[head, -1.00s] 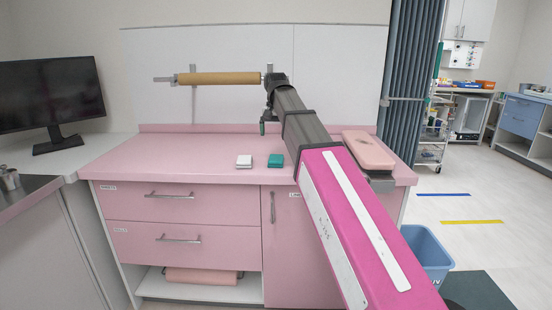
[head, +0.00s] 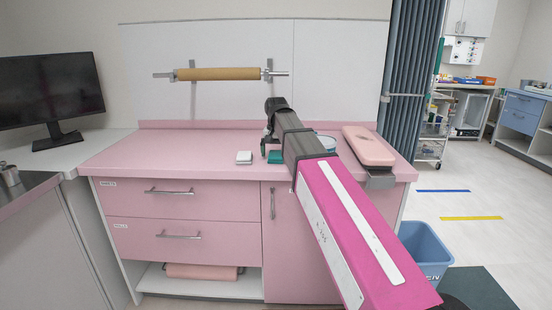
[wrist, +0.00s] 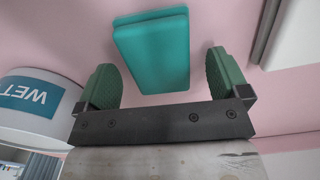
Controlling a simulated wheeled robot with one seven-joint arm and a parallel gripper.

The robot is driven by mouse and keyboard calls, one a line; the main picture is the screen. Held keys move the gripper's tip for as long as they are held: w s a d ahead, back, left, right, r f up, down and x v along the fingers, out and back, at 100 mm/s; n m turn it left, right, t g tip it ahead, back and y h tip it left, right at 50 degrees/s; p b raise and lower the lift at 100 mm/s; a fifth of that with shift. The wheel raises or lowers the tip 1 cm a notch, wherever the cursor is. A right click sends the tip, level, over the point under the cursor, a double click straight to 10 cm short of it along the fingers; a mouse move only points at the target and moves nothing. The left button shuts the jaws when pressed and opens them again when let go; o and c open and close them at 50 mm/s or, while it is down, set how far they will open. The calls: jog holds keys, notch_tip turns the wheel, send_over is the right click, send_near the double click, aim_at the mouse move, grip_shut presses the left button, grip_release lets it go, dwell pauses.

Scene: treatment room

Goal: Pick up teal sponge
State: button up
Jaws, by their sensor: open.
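The teal sponge (head: 275,157) lies on the pink countertop (head: 200,153), partly hidden by my gripper in the head view. In the wrist view the teal sponge (wrist: 152,50) lies ahead of and between my two green fingertips. My gripper (wrist: 166,82) is open and empty, with a finger on either side of the line to the sponge. In the head view my gripper (head: 267,145) is low over the counter, just at the sponge.
A white block (head: 244,157) lies just left of the sponge. A round tub labelled WET (wrist: 30,105) stands close beside one finger; it shows behind my arm (head: 327,140). A pink padded piece (head: 369,146) lies at the right. The counter's left part is clear.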

aim_at(276, 153)
jog(key=shift+f, duration=0.25)
jog(key=c, duration=1)
jog(key=shift+r, duration=0.1)
notch_tip(276, 153, up, 4)
jog(key=shift+w+r, duration=0.1)
jog(key=shift+r, duration=0.05)
jog(key=s+d+r, duration=0.1)
jog(key=s+r, duration=0.1)
jog(key=s, duration=0.1)
jog(key=s+d+r, duration=0.1)
jog(key=s+r, duration=0.1)
jog(key=s, duration=0.2)
jog(key=s+d+r, duration=0.1)
jog(key=s+r, duration=0.1)
jog(key=s, duration=0.2)
jog(key=shift+s+r, duration=0.25)
jog(key=shift+r, duration=0.05)
